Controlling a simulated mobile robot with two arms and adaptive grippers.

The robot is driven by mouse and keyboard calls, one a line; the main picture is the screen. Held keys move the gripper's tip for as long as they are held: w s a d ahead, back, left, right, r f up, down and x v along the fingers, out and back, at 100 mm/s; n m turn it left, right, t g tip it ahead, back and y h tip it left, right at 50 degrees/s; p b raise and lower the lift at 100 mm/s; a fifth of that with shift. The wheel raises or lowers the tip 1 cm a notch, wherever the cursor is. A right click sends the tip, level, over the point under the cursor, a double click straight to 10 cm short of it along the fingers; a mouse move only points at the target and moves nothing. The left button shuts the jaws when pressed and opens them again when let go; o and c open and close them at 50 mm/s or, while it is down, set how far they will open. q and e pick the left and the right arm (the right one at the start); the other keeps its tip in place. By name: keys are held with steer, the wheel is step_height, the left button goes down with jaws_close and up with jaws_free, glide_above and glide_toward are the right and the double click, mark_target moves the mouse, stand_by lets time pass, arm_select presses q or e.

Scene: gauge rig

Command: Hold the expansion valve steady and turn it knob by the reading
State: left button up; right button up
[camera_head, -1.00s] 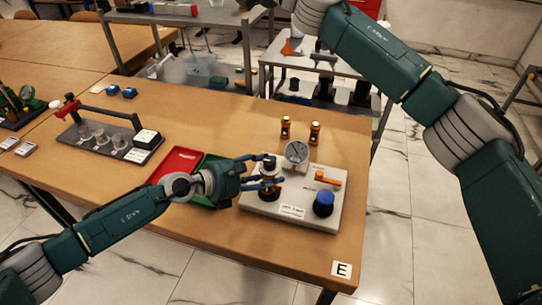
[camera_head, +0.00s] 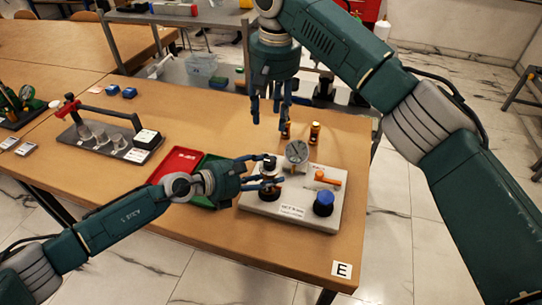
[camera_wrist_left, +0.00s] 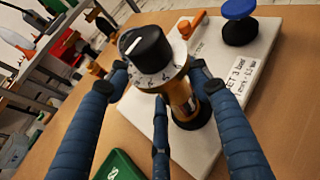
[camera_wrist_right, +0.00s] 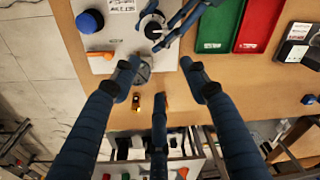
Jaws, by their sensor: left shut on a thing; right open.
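The expansion valve (camera_wrist_left: 182,98) stands upright on the white rig plate (camera_head: 322,216), with a brass body and a black knob (camera_wrist_left: 145,46) above a numbered white dial. The knob also shows in the right wrist view (camera_wrist_right: 153,28). My left gripper (camera_head: 268,182) is shut around the valve's body, below the knob. A round gauge (camera_head: 297,152) stands on the plate beside the valve; its reading is too small to tell. My right gripper (camera_head: 270,118) is open and empty, pointing down above the table behind the gauge and valve.
An orange lever (camera_head: 327,178) and a blue knob (camera_head: 323,203) sit on the plate's right part. Brass fittings (camera_head: 314,133) stand behind the gauge. Red (camera_head: 180,166) and green trays lie left of the rig, partly behind my left arm.

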mark_target(271, 161)
steer(key=shift+g, duration=0.6)
steer(key=s+f, duration=0.1)
steer(key=f, duration=0.3)
steer(key=s+f, duration=0.1)
steer(key=f, duration=0.7)
steer(key=shift+s+a+f, duration=0.1)
steer(key=shift+s, duration=0.3)
jaws_close()
